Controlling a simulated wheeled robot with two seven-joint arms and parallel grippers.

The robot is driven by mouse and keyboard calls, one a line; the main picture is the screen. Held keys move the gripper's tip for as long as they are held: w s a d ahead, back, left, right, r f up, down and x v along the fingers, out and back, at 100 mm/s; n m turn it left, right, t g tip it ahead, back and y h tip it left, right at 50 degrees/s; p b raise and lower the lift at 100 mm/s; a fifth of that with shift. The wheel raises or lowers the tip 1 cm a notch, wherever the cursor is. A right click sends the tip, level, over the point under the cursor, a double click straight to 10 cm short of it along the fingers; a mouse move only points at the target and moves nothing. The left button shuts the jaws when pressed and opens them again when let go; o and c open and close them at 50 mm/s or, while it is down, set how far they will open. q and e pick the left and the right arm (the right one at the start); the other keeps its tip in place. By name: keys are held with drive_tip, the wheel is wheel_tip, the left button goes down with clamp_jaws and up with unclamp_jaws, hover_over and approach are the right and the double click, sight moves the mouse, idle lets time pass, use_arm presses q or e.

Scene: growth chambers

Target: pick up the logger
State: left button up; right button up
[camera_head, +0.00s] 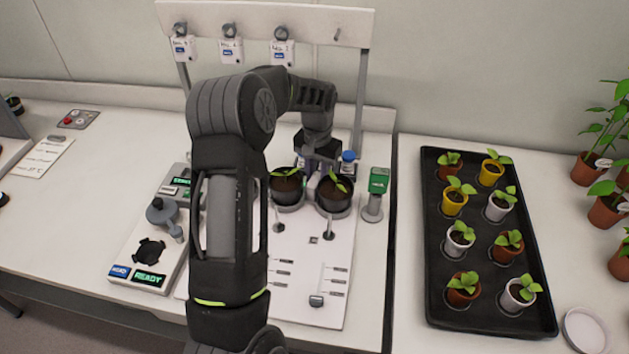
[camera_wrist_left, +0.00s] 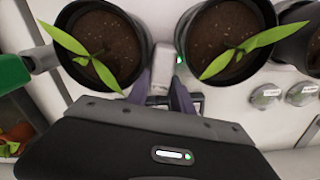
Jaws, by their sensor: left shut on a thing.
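My left gripper (camera_head: 318,163) reaches down behind two dark pots with seedlings. In the left wrist view its dark fingers (camera_wrist_left: 166,96) are shut on a small pale piece, which I take to be the logger (camera_wrist_left: 159,84), between the two pots. Most of it is hidden by the fingers and pots, and I cannot tell whether it is clear of the surface. A small green light shows just beside it. The left pot (camera_head: 287,190) and right pot (camera_head: 334,197) stand close on either side in front of the gripper. My right gripper is in neither view.
A white rack (camera_head: 265,20) at the back holds three hanging tagged units and one empty hook. A green-headed device (camera_head: 379,182) and a blue-capped item (camera_head: 348,161) stand near the pots. A black tray (camera_head: 440,290) of small potted plants is at right.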

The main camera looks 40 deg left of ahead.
use_arm(q)
drive_tip(key=shift+a+f, duration=0.15)
drive_tip(key=shift+f, duration=0.1)
clamp_jaws()
drive_tip(key=shift+s+a, duration=0.1)
drive_tip(key=shift+a, duration=0.05)
idle(0.7)
